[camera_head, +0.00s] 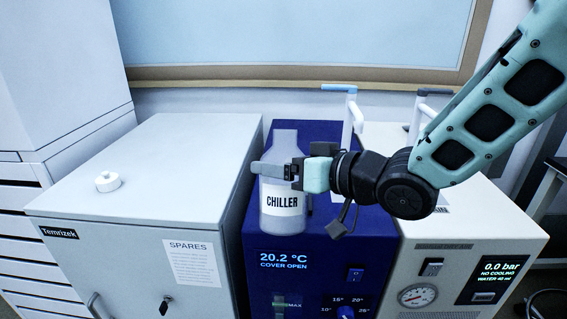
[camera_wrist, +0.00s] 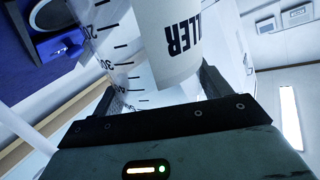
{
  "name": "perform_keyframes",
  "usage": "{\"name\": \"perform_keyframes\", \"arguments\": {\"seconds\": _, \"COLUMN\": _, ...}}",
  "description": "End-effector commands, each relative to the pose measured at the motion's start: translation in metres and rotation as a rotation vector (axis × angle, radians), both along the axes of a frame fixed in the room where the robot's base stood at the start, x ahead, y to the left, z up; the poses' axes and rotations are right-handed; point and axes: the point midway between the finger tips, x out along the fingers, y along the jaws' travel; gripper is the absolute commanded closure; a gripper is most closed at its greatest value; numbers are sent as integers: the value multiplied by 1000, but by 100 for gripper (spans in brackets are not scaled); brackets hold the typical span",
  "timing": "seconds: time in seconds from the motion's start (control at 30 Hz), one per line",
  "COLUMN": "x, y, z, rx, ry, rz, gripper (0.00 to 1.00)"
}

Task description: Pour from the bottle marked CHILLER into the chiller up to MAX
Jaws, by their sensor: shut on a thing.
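The translucent bottle (camera_head: 283,221) with a white CHILLER label is held upright over the left part of the chiller. My gripper (camera_head: 278,170) is shut around its upper body. The wrist view shows the bottle (camera_wrist: 130,50) close up, with its printed scale, between my fingers. The chiller (camera_head: 318,262) is the dark blue unit. Its display reads 20.2 °C and COVER OPEN. A level window (camera_head: 287,303) with a MAX mark is low on its front; its level is too small to read. A pale-rimmed opening (camera_wrist: 48,14) shows on the blue top in the wrist view.
A grey Temrizek cabinet (camera_head: 140,190) stands left, with a white cap (camera_head: 108,181) on top and a SPARES sheet on its front. A beige unit (camera_head: 465,235) stands right, reading 0.0 bar and NO COOLING WATER. White pipes (camera_head: 350,118) rise behind the chiller.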

Motion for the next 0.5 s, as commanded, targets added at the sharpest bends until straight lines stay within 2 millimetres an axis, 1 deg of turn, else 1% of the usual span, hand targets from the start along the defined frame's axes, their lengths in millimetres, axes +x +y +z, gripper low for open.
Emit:
{"name": "perform_keyframes", "arguments": {"seconds": 0.1, "x": 1, "y": 0, "z": 3, "rx": 3, "ry": 6, "rz": 0, "gripper": 73}}
{"name": "perform_keyframes", "arguments": {"seconds": 0.5, "x": 5, "y": 0, "z": 3, "rx": 6, "ry": 68, "rz": 1, "gripper": 73}}
